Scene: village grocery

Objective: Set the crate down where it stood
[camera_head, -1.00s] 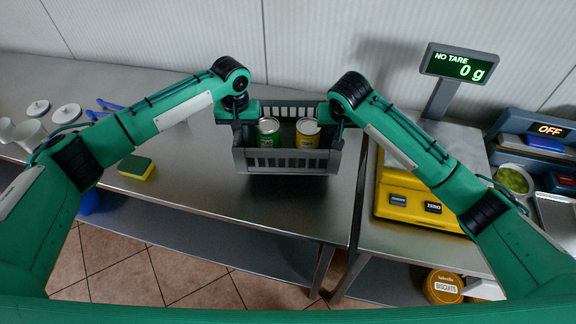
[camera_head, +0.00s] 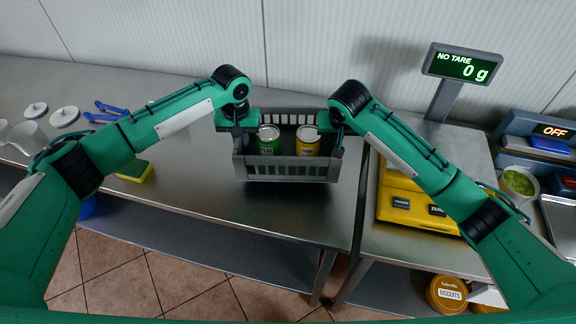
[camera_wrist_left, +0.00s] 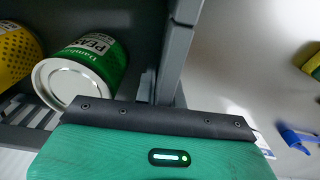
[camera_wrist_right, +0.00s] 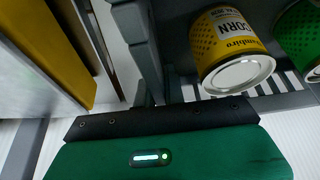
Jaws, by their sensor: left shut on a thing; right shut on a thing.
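The grey slatted crate (camera_head: 288,171) is upright over the steel table (camera_head: 200,197), left of the yellow scale. It holds a green peas can (camera_head: 268,141) and a yellow corn can (camera_head: 308,143). My left gripper (camera_head: 239,136) is shut on its left wall, and my right gripper (camera_head: 337,137) is shut on its right wall. The left wrist view shows the peas can (camera_wrist_left: 80,72) inside the crate wall (camera_wrist_left: 176,55). The right wrist view shows the corn can (camera_wrist_right: 230,48). I cannot tell whether the crate's base touches the table.
The yellow scale (camera_head: 410,207) stands close to the right, its display (camera_head: 461,64) reading 0 g. A sponge (camera_head: 135,170), blue-handled tool (camera_head: 105,110) and white lids (camera_head: 64,117) lie to the left. The table in front of the crate is clear.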

